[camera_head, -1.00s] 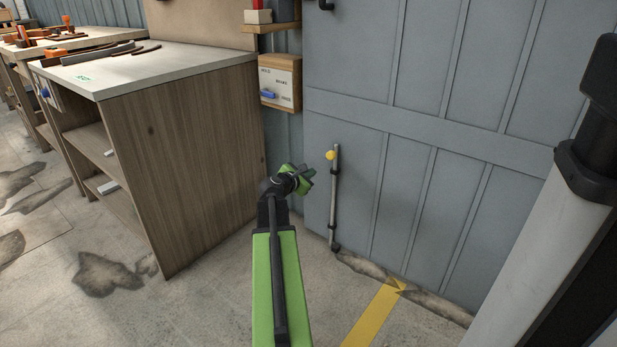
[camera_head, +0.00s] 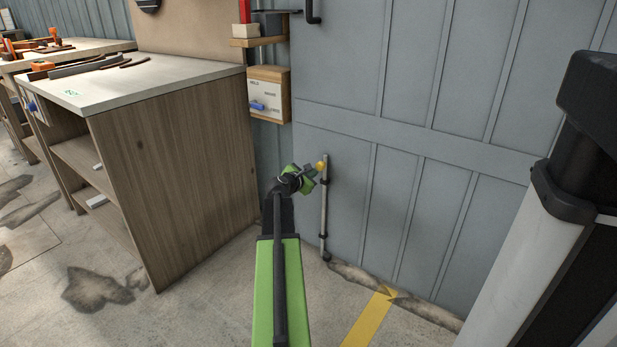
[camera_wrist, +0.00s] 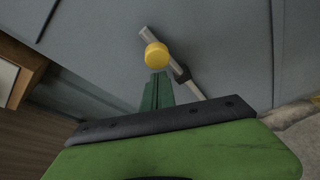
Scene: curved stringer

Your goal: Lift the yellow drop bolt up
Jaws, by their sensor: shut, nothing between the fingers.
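The drop bolt is a thin grey rod (camera_head: 324,210) standing upright against the lower part of the grey-blue door, with a yellow knob (camera_head: 320,166) near its top. In the wrist view the yellow knob (camera_wrist: 156,55) is just beyond the fingertips, with the grey rod (camera_wrist: 186,72) running behind it. My gripper (camera_head: 311,171) is at about knob height, just left of the rod. In the wrist view my gripper (camera_wrist: 156,78) shows its green fingers together and empty. Whether the tips touch the knob I cannot tell.
The grey-blue panelled door (camera_head: 410,130) fills the right. A wooden workbench (camera_head: 180,170) stands close to the left of my arm. A small wooden box (camera_head: 268,95) hangs on the wall above. A yellow stripe (camera_head: 368,318) marks the open floor before the door.

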